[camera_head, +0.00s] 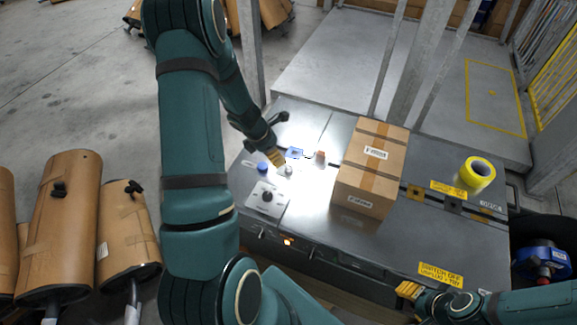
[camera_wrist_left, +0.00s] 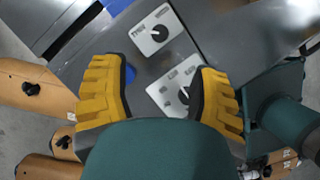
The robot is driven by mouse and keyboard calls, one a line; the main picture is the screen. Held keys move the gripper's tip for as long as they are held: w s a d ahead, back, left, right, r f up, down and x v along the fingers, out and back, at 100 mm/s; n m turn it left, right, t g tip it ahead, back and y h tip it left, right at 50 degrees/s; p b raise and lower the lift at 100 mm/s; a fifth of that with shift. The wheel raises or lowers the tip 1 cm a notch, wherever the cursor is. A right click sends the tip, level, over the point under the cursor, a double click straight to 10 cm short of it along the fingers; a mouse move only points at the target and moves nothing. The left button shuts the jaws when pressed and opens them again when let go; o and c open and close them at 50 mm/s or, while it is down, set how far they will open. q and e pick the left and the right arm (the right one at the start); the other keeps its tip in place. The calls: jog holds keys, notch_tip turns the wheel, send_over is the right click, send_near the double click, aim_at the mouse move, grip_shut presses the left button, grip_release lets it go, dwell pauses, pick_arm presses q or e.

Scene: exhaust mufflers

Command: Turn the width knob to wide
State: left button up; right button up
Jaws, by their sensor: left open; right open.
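The dark machine top bears a white plate with a black knob (camera_head: 267,197), left of the cardboard box in the head view. The left wrist view shows two white plates with black knobs: an upper knob (camera_wrist_left: 160,33) and a lower knob (camera_wrist_left: 184,95). Their lettering is too small to read surely, so I cannot tell which is the width knob. My left gripper (camera_head: 277,148) is over the machine's back left part. Its yellow fingers (camera_wrist_left: 160,92) are apart and empty, with the lower knob showing between them, nearer the right finger. My right gripper (camera_head: 423,298) is open at the front right.
A cardboard box (camera_head: 373,165) stands mid-machine. Yellow tape (camera_head: 477,172) lies at the right. Small blue (camera_head: 295,153) and brown (camera_head: 320,154) parts sit near the left gripper. Brown mufflers (camera_head: 62,220) stand at the left. Grey posts (camera_head: 385,60) rise behind.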

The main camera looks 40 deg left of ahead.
aim_at(288, 169)
pick_arm(q)
jog(key=b+x, duration=0.3)
jog(key=x, duration=0.8)
jog(key=shift+w+d+f, duration=0.1)
jog(key=shift+w+f, duration=0.15)
jog(key=shift+f, duration=0.35)
grip_shut()
